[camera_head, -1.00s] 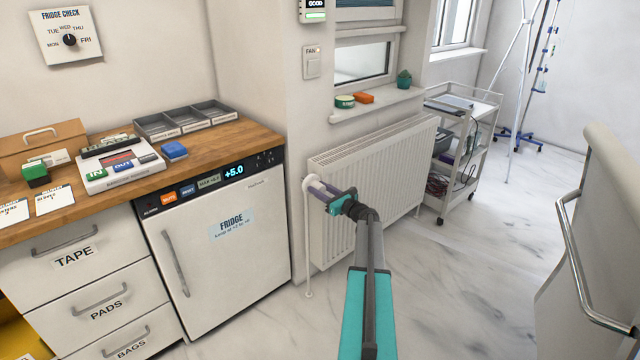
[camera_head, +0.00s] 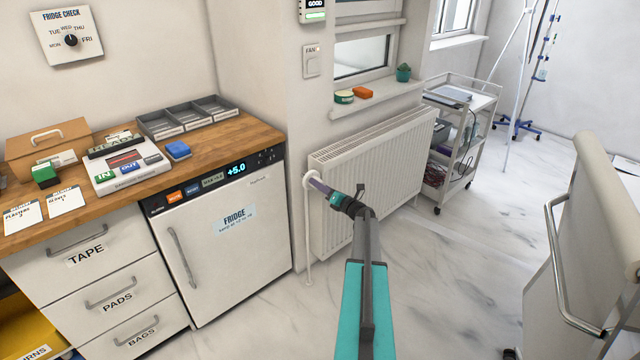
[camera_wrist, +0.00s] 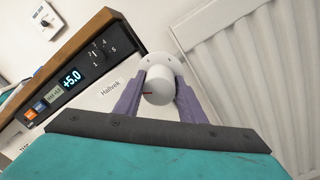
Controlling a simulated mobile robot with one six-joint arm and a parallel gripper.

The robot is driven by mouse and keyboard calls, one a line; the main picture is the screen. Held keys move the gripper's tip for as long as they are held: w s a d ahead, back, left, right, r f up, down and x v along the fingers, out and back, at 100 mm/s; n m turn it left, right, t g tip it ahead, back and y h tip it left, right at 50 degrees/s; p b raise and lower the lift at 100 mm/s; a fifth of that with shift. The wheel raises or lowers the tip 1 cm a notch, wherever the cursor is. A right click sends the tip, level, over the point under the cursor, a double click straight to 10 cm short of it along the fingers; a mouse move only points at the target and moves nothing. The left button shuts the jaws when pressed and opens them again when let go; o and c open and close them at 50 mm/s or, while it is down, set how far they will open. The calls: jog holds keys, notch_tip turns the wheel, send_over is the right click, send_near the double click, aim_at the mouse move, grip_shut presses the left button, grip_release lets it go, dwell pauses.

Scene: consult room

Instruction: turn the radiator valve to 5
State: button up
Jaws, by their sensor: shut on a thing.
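The radiator valve is a white round knob (camera_wrist: 158,86) with a short red mark on its face, in the middle of the wrist view. My gripper (camera_wrist: 158,100) is shut on the knob, with one purple finger on each side. In the head view my gripper (camera_head: 318,187) reaches the valve's pale base (camera_head: 307,181) at the left end of the white radiator (camera_head: 370,185), and the fingers hide most of the knob. The red mark points to the left in the wrist view. I cannot read any numbers on the valve.
The fridge (camera_head: 225,235) stands close on the left, its display reading +5.0. A small dial (camera_wrist: 103,52) with numbers is on its panel. A white trolley (camera_head: 450,150) stands beyond the radiator. A couch or chair with a metal rail (camera_head: 560,270) is at the right. Floor between is clear.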

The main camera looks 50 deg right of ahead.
dwell(0.4)
jog(key=o, duration=1)
jog(key=shift+o, duration=0.2)
jog(key=shift+s, duration=0.1)
jog(key=s+b, duration=0.2)
jog(key=s, duration=1.1)
jog(key=shift+s+a+f, duration=0.3)
jog(key=shift+s+a, duration=0.05)
jog(key=shift+a, duration=0.1)
